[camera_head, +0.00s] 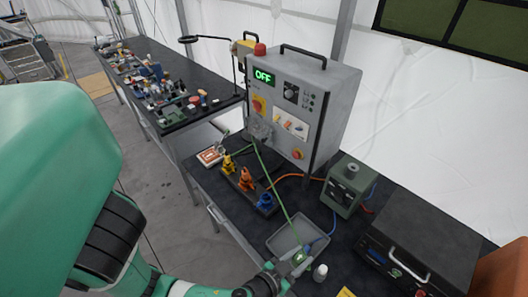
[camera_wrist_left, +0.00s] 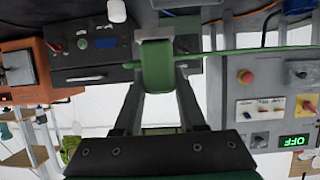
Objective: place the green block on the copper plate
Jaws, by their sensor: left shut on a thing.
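My left gripper (camera_head: 299,262) is shut on the green block (camera_wrist_left: 157,68), at the near edge of a grey tray. In the wrist view the block sits between the two fingers, and a green cable (camera_wrist_left: 255,52) runs off beside it. In the head view the block is small and partly hidden by the fingers. A small pale-rimmed plate with a copper-coloured face (camera_head: 211,156), seemingly the copper plate, lies at the far left end of the bench, well away from the gripper. My right gripper is not in view.
The grey tray (camera_head: 284,241) lies right by the gripper, with a white bottle (camera_head: 320,272) to its right. Yellow, orange and blue pieces (camera_head: 247,180) stand in a row between tray and plate. A grey control cabinet (camera_head: 301,105) reading OFF stands behind. A green cable crosses the bench.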

